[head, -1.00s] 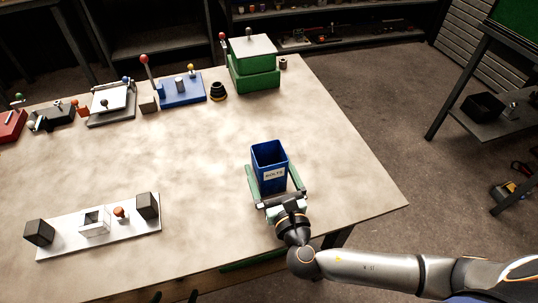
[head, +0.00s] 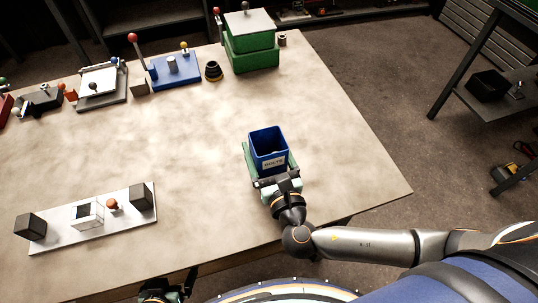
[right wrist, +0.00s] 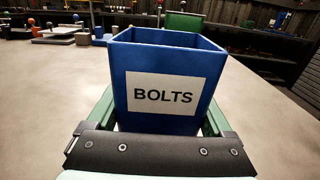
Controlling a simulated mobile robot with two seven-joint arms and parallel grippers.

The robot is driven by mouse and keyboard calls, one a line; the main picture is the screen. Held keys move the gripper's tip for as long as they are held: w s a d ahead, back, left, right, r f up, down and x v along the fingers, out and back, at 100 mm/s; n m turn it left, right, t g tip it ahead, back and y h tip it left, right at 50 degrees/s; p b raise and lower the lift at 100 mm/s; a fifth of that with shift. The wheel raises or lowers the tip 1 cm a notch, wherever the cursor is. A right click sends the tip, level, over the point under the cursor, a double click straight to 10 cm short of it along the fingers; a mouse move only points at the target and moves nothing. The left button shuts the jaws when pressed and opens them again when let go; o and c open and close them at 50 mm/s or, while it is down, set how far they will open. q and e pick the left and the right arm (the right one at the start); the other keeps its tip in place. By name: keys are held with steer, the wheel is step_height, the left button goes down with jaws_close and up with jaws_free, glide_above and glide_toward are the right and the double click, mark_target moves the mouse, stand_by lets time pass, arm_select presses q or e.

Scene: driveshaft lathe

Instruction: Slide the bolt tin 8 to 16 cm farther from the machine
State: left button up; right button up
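The bolt tin (head: 268,146) is an open-topped blue box with a white BOLTS label, standing upright on the table (head: 330,130) near its right front part. It fills the middle of the right wrist view (right wrist: 162,100). My right gripper (head: 266,165) reaches in from the front, with one green finger along each side of the tin. In the right wrist view the fingers (right wrist: 162,115) lie close against both sides, and the gripper looks shut on the tin. Part of my left gripper (head: 168,288) shows dark at the bottom edge of the head view; its opening is unclear.
A white plate (head: 60,232) with dark blocks lies at front left. A green box (head: 250,52), a dark ringed part (head: 213,71), a blue fixture (head: 174,72) and other fixtures line the back. The table is clear around the tin, with its edge to the right and front.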

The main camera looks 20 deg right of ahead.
steer(key=c, duration=0.5)
steer(key=shift+w, duration=3.05)
steer(key=shift+c, duration=0.2)
steer(key=shift+w+b, duration=0.4)
steer(key=shift+w, duration=2.6)
steer(key=o, duration=1)
steer(key=shift+c, duration=0.2)
steer(key=shift+s, duration=0.1)
